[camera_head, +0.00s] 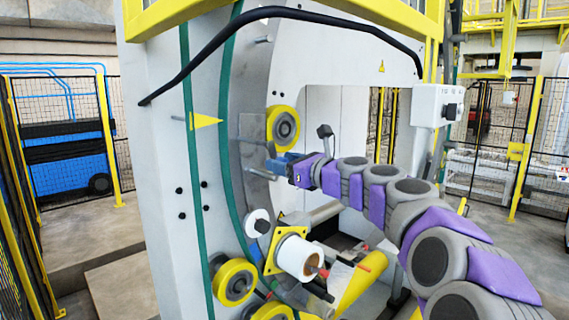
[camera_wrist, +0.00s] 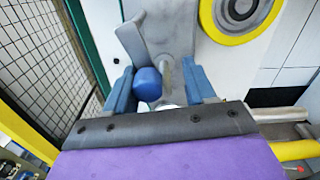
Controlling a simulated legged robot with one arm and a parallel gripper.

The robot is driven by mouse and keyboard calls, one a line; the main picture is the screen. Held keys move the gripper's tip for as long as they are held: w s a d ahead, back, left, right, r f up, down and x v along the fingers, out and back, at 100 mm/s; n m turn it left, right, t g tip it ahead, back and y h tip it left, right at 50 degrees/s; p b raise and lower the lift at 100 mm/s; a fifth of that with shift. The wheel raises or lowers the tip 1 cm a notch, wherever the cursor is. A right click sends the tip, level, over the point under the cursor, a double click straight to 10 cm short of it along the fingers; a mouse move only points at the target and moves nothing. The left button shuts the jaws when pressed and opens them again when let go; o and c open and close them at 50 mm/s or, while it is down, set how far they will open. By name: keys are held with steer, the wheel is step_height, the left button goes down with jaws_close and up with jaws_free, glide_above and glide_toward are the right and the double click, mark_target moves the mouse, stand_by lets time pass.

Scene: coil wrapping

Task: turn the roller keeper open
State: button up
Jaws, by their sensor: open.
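My gripper (camera_head: 280,164), with blue fingers, reaches to the grey ring face of the wrapping machine, just below the upper yellow wheel. In the wrist view my gripper (camera_wrist: 160,78) is open, one finger on each side. A blue rounded knob (camera_wrist: 148,84) and a thin grey pin (camera_wrist: 168,76) show between the fingers. The knob lies nearer the left finger; I cannot tell if they touch. A grey angled plate (camera_wrist: 133,42) stands just beyond. I cannot tell for sure which part is the roller keeper. In the head view my fingers hide this spot.
The yellow wheel (camera_head: 283,128) sits close above my gripper. A white film roll (camera_head: 298,257) on a yellow plate and a lower yellow wheel (camera_head: 234,281) are below. A black curved bar (camera_head: 290,13) crosses overhead. The frame's opening (camera_head: 345,115) lies to the right.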

steer(key=shift+a, duration=0.55)
steer(key=shift+c, duration=0.6)
steer(key=shift+a+f, duration=0.1)
steer(key=shift+a, duration=0.5)
steer(key=c, duration=0.3)
steer(key=shift+c, duration=0.7)
steer(key=shift+w+d+f, duration=0.1)
steer(key=shift+d, duration=0.2)
steer(key=c, duration=0.3)
jaws_close()
